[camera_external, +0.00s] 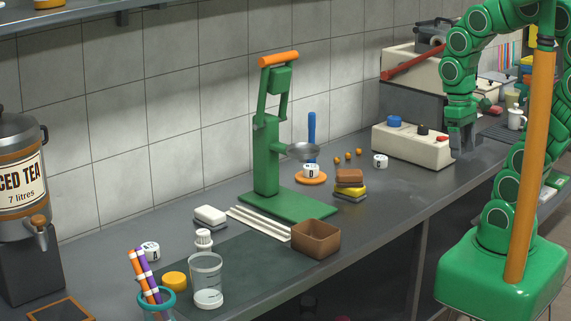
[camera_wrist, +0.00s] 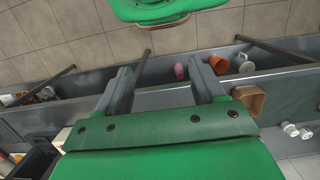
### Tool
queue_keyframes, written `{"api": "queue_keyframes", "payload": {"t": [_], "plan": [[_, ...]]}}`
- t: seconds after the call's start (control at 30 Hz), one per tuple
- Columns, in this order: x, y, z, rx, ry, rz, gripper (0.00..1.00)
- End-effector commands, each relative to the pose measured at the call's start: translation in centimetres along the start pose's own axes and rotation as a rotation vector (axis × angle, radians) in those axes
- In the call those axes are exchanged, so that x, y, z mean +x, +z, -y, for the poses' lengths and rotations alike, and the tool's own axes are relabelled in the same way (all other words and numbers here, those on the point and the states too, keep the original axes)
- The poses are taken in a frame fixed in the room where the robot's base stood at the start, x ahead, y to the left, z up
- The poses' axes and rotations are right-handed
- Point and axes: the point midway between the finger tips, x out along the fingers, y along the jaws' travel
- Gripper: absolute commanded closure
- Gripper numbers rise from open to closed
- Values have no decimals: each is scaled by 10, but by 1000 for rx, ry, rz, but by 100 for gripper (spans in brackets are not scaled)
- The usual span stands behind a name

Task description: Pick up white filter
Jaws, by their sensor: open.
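I cannot tell for sure which thing is the white filter. A small white ribbed piece (camera_external: 203,238) stands near the front left of the counter, behind a clear cup (camera_external: 206,278) in the external view. A white block on a grey base (camera_external: 210,215) lies just behind it. My gripper (camera_external: 463,142) is at the right, beside the cream control box, far from these white pieces. In the wrist view my gripper (camera_wrist: 170,60) is open, with its two fingers apart and nothing between them.
A brown box (camera_external: 316,239) is at the front edge. A cream box with knobs (camera_external: 412,146) is at the right. Stacked sponges (camera_external: 350,184) and a tea dispenser (camera_external: 20,180) also stand there.

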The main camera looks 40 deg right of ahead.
Motion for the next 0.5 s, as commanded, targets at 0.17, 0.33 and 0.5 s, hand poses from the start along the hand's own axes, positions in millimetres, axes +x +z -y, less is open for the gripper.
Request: {"api": "queue_keyframes", "payload": {"t": [0.17,0.33,0.5], "plan": [[1,-6,1,-6,1,-8,31],[4,-44,9,-36,5,-70,31],[9,-103,25,-82,6,-172,31]]}}
